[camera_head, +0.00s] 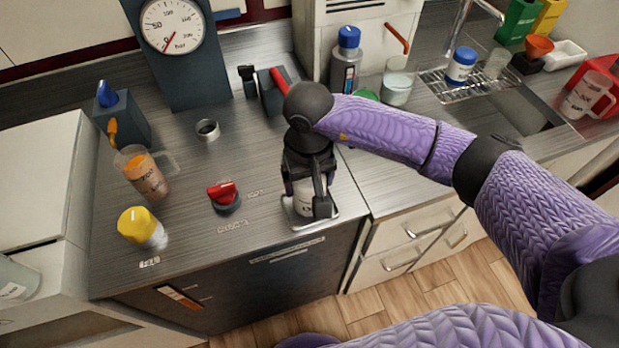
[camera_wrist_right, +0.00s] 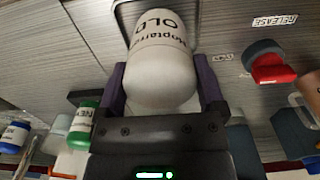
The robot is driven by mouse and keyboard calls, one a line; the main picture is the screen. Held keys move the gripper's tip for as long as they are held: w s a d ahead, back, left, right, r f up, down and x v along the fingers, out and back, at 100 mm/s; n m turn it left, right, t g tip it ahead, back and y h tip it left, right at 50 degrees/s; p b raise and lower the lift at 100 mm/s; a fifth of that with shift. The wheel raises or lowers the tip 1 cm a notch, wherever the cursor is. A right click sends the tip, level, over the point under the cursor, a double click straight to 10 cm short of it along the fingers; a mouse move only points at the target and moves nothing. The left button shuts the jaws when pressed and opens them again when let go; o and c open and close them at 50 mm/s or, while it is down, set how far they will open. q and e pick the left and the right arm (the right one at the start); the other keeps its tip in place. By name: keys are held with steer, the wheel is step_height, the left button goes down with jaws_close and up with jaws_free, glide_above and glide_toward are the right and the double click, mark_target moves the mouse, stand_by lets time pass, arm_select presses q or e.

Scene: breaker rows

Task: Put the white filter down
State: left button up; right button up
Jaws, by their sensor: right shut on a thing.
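The white filter (camera_wrist_right: 160,62), lettered "OLD", sits between the two fingers of my right gripper (camera_wrist_right: 163,90) in the right wrist view. The fingers are shut on its sides. In the head view the right gripper (camera_head: 311,205) points down over a small metal tray (camera_head: 298,221) at the counter's front edge. The filter (camera_head: 303,196) shows between the fingers, partly hidden by them. It is over the tray, but I cannot tell whether it touches it. My left gripper is not in view.
A red knob (camera_head: 223,194) and a yellow-capped container (camera_head: 140,226) stand left of the tray. A clear cup with orange contents (camera_head: 142,172) and a metal ring (camera_head: 207,130) are farther back. A gauge (camera_head: 172,27) stands behind. A green-capped "NEW" container (camera_wrist_right: 82,125) shows in the wrist view.

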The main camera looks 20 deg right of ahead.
steer(key=shift+f, duration=0.15)
steer(key=o, duration=1)
step_height(320, 180, up, 12)
steer(key=p, duration=0.1)
steer(key=shift+r, duration=0.2)
